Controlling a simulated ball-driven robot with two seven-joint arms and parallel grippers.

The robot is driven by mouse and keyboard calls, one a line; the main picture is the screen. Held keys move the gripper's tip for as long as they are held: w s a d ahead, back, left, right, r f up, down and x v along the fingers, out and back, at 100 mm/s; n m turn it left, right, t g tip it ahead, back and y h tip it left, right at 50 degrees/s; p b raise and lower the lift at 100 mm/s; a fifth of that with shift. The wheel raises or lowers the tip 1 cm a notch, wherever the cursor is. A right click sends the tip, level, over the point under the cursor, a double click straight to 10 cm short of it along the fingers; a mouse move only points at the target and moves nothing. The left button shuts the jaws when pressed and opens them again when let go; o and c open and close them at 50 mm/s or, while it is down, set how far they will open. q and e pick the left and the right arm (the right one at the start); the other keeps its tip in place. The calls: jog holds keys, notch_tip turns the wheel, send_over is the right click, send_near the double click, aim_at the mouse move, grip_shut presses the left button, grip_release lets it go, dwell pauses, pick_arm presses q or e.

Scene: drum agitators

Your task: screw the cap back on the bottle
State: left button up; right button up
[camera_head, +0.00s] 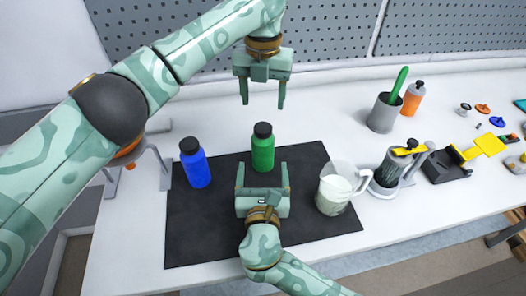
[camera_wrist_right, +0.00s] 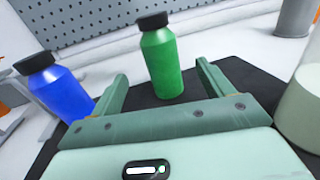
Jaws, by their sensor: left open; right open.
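A green bottle (camera_head: 263,152) with a black cap (camera_head: 262,130) on its top stands upright near the back edge of the black mat (camera_head: 200,235). A blue bottle (camera_head: 196,168) with a black cap (camera_head: 189,146) stands to its left on the mat. My left gripper (camera_head: 262,100) is open and empty above and behind the green bottle, fingers pointing down. My right gripper (camera_head: 262,178) is open and empty in front of the green bottle. In the right wrist view the green bottle (camera_wrist_right: 163,65) stands beyond the open fingers, and the blue bottle (camera_wrist_right: 60,90) is at left.
A jug (camera_head: 338,188) with pale contents stands at the mat's right edge. Right of it are a dark canister in a stand (camera_head: 393,168), a grey cup with a green-handled tool (camera_head: 384,112) and an orange bottle (camera_head: 412,100). A pegboard (camera_head: 330,30) closes off the back.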

aim_at(263, 143)
jog(key=w, duration=1)
jog(key=c, duration=1.7)
grip_shut()
pick_arm(q)
jog(key=n, duration=0.4)
jog(key=shift+a+n, duration=0.1)
jog(key=shift+n, duration=0.3)
pick_arm(e)
jog(key=shift+s, duration=0.1)
pick_arm(q)
jog(key=n, duration=0.2)
jog(key=shift+n, duration=0.4)
jog(key=n, duration=1.9)
